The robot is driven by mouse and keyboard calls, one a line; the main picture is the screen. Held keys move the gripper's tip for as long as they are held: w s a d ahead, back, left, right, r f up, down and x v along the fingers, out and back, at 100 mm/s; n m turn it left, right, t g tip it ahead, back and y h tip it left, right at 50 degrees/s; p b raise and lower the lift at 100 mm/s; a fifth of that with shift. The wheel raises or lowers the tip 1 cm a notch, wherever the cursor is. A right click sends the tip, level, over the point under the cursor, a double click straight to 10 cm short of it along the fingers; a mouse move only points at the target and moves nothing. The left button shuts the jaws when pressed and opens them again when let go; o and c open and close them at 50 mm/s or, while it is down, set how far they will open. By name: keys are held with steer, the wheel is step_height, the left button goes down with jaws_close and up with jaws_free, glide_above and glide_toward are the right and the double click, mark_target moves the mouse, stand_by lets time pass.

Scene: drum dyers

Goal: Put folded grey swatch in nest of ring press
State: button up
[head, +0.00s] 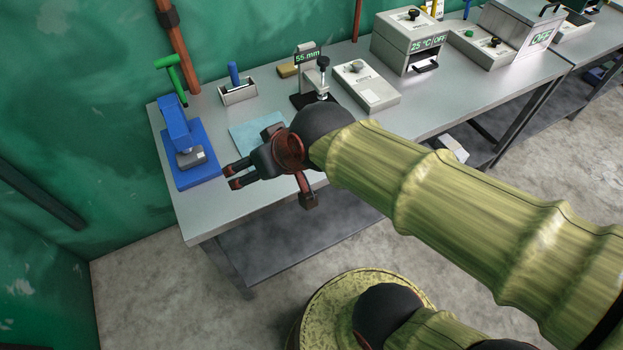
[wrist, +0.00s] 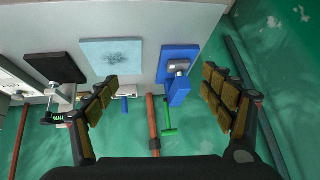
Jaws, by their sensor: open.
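The blue press with a green lever (head: 175,125), which I take for the ring press, stands at the left end of the table. A small grey piece (head: 192,157) with a pale patch, which looks like the folded grey swatch, lies on the press base in front of its upright; whether it is seated in the nest cannot be told. The press (wrist: 178,92) and grey piece (wrist: 178,66) also show in the wrist view. My gripper (head: 234,177) is open and empty, apart from the press, to its right near the table's front edge.
A light blue mat (head: 256,133) lies bare except for a dark mottled patch. Behind it are a holder with a blue-handled tool (head: 238,93) and a 55 mm gauge stand (head: 312,75). A grey box (head: 366,87) and an oven-like unit (head: 405,45) stand farther right.

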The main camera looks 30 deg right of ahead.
steer(key=s+d+m+g+h, duration=0.1)
steer(key=s+d+h, duration=0.1)
steer(key=s+d, duration=0.4)
steer(key=s, duration=0.3)
steer(key=shift+s+d+r+g, duration=0.15)
steer(key=shift+d+r+g, duration=0.1)
steer(key=shift+d+g, duration=0.15)
steer(key=shift+a, duration=0.1)
steer(key=shift+c, duration=0.5)
